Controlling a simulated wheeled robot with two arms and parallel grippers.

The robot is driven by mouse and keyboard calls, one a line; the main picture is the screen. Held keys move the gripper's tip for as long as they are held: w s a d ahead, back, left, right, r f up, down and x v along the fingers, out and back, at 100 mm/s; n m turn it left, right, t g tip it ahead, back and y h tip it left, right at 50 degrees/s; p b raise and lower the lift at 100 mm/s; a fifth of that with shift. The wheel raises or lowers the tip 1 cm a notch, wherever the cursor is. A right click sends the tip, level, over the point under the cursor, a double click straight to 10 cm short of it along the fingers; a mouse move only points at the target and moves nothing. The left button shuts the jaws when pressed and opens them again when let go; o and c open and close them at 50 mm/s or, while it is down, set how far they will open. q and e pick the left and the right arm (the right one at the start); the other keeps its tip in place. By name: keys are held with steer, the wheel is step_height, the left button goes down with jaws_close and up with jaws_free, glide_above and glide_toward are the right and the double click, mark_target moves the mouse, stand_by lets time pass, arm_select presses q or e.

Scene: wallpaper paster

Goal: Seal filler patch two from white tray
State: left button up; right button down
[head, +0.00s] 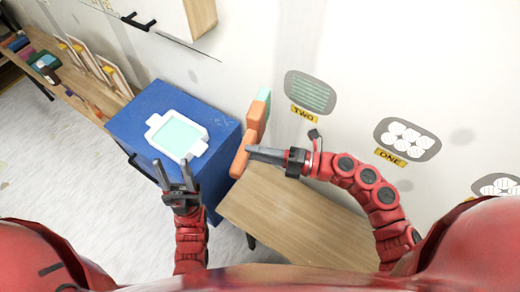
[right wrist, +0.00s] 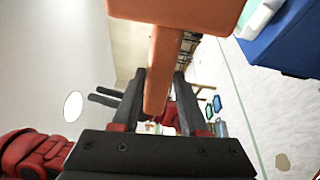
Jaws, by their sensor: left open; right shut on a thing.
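Filler patch two (head: 310,93) is a grey rounded area with green stripes on the wall, above a yellow TWO label (head: 304,114). The white tray (head: 158,121) holds a mint-green layer and sits on a blue box (head: 128,119). My right gripper (head: 250,151) is shut on the handle of an orange tool (head: 254,119) with a mint-green pad (head: 263,96), left of patch two; the pad looks apart from the patch. The right wrist view shows the orange handle (right wrist: 157,85) between the fingers. My left gripper (head: 176,170) is open and empty, at the tray's near side.
Patch one (head: 408,138) with white blobs and another patch (head: 497,186) lie further right on the wall. A wooden bench (head: 290,215) stands below my right arm. A shelf with frames and several small items (head: 80,82) is at the far left.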

mark_target(260, 133)
steer(key=w+d+b, duration=0.2)
steer(key=w, duration=0.1)
steer(key=w+d+b, duration=0.1)
steer(key=w, duration=0.1)
steer(key=shift+w+d+f, duration=0.1)
steer(key=shift+d+f, duration=0.05)
steer(key=shift+f, duration=0.1)
steer(key=shift+w+d+r, duration=0.1)
steer(key=shift+w+d, duration=0.05)
steer(key=shift+w, duration=0.1)
steer(key=shift+r, duration=0.1)
steer(key=shift+d, duration=0.1)
steer(key=shift+w+d, duration=0.7)
steer(key=shift+w, duration=0.25)
stand_by(1.7)
